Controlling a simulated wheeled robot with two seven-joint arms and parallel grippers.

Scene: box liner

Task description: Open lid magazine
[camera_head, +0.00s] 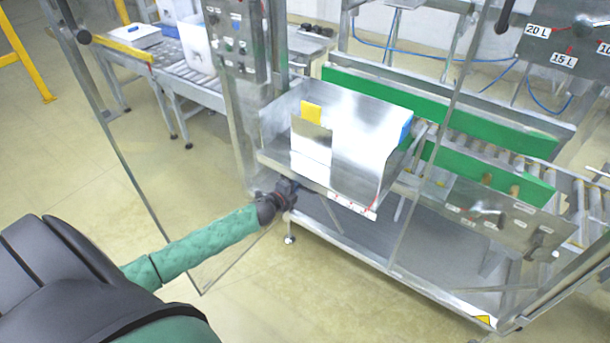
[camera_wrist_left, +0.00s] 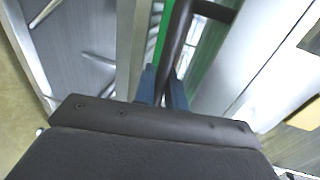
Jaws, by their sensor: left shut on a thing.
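The magazine (camera_head: 271,128) is a metal tray on the machine frame, with a white and silvery sheet-like stack (camera_head: 352,140) in it. My left gripper (camera_head: 292,187) is at the tray's lower left corner in the head view. In the left wrist view its two blue fingers (camera_wrist_left: 162,88) are closed around a dark bar-like handle (camera_wrist_left: 177,38), which runs up and branches right. Which part the handle belongs to is hidden. In the head view the grip itself is small and dark. My right gripper is out of view.
A clear framed door panel (camera_head: 160,235) stands open at the left, behind my left arm. Green conveyor rails (camera_head: 440,112) lie behind the tray. A metal lower shelf (camera_head: 420,275) is beneath. The yellowish floor at left is free.

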